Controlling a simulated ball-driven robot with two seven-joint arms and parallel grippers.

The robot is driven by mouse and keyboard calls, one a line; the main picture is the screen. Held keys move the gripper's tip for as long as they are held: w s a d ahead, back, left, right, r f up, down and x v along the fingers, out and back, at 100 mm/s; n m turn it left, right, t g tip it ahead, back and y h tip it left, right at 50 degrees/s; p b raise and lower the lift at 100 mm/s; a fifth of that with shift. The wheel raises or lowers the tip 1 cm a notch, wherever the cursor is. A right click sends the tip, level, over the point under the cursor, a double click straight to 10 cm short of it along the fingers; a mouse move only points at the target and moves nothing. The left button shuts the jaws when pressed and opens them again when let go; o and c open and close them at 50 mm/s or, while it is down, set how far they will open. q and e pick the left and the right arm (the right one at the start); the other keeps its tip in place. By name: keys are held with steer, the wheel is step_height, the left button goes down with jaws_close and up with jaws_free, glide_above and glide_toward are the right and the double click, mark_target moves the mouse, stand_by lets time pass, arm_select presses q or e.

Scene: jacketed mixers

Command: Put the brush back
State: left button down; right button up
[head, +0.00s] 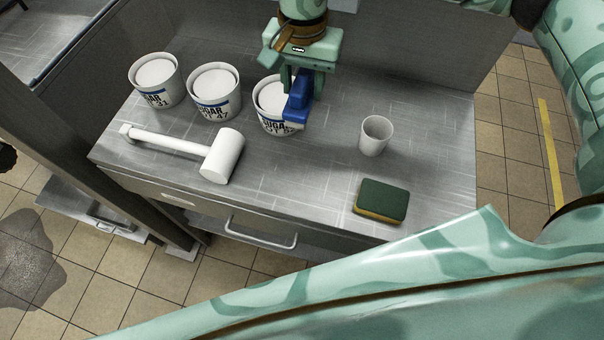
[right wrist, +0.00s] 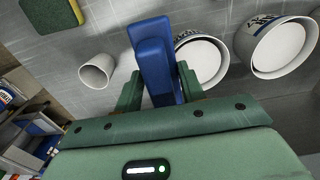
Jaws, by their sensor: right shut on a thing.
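A blue brush (head: 297,112) is held in my right gripper (head: 305,84), in front of the rightmost sugar tub on the steel worktop. The brush also shows in the right wrist view (right wrist: 152,62), upright between the two green fingers of the right gripper (right wrist: 158,88). The gripper is shut on it. The brush overlaps the tub in the head view, and I cannot tell whether it touches the tub or the worktop. My left gripper is not in view.
Three white sugar tubs (head: 156,82) stand in a row along the back. A white mallet (head: 222,156) lies in front of them. A white cup (head: 375,136) and a green-and-yellow sponge (head: 381,201) are to the right. The worktop (head: 300,180) between mallet and sponge is clear.

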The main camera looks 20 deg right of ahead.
mark_target(303, 116)
steer(key=s, duration=0.1)
steer(key=s+a+f, duration=0.1)
steer(key=s, duration=0.1)
steer(key=s+f, duration=0.1)
steer(key=s, duration=0.1)
steer(key=shift+s+a+f, duration=0.1)
steer(key=shift+a+f, duration=0.15)
steer(key=shift+a, duration=0.15)
steer(key=s+f, duration=0.1)
steer(key=s+a+f, duration=0.1)
steer(key=s+f, duration=0.2)
steer(key=f, duration=0.1)
steer(key=shift+s+a+b, duration=0.2)
steer(key=shift+a+b, duration=0.05)
steer(key=shift+b, duration=0.1)
steer(key=shift+s+a+f, duration=0.1)
steer(key=shift+s+f, duration=0.1)
steer(key=shift+f, duration=0.1)
steer(key=f, duration=0.3)
steer(key=shift+s+f+b, duration=0.25)
steer(key=shift+s+b, duration=0.1)
steer(key=shift+f, duration=0.1)
steer(key=shift+c, duration=0.7)
steer(key=o, duration=1)
steer(key=shift+w, duration=0.1)
